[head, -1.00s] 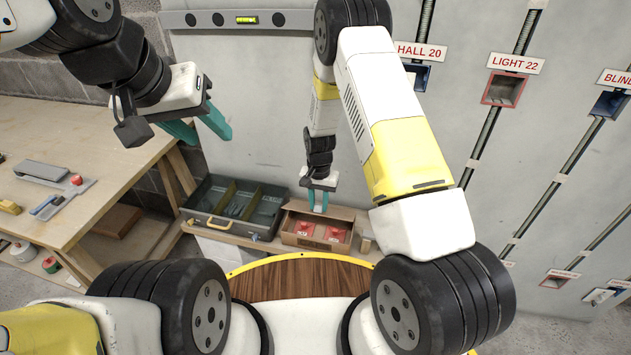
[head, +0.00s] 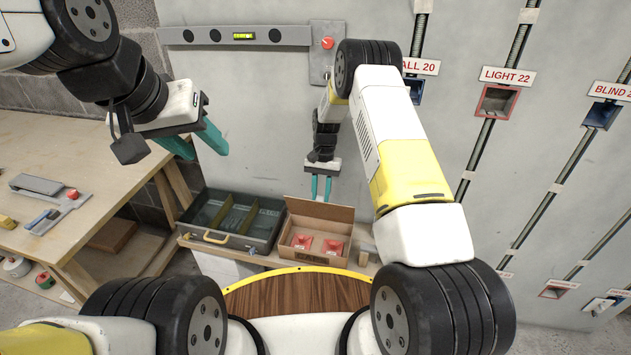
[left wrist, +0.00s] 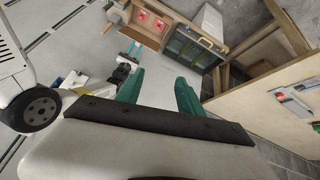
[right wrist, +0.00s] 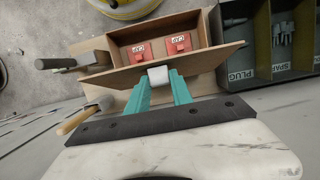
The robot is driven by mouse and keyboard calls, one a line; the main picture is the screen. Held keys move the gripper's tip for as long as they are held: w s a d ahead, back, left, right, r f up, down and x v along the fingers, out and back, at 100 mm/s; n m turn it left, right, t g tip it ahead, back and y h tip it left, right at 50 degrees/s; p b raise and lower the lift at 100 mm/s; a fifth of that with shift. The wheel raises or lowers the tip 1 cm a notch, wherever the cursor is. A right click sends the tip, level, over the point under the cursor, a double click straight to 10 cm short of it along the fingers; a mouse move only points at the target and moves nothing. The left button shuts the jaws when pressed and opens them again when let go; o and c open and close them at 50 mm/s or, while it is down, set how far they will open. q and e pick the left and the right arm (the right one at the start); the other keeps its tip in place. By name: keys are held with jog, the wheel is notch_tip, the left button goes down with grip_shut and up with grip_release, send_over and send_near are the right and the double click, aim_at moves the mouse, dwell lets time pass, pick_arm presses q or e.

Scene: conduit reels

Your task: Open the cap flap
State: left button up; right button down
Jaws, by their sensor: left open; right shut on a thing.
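The cardboard box (head: 312,256) stands on the low shelf, its brown flap (head: 338,214) raised along the back edge. The flap (right wrist: 205,62) also crosses the right wrist view, with a pale tab (right wrist: 158,76) on it. My right gripper (head: 320,197) is behind the flap, its fingers shut on the tab; they show in the right wrist view (right wrist: 160,90). Two red caps (head: 302,241) labelled CAP lie inside, visible past the flap. My left gripper (head: 203,148) is open and empty, high in front of the wall panel and away from the box.
A dark compartment case (head: 236,222) stands beside the box on its left. A wooden workbench (head: 95,150) with tools is at far left. The wall panel carries a level and labelled rails. A mallet-like tool (right wrist: 78,125) and another handled tool (right wrist: 60,63) lie beside the box.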

aim_at(321, 207)
dwell(0.6)
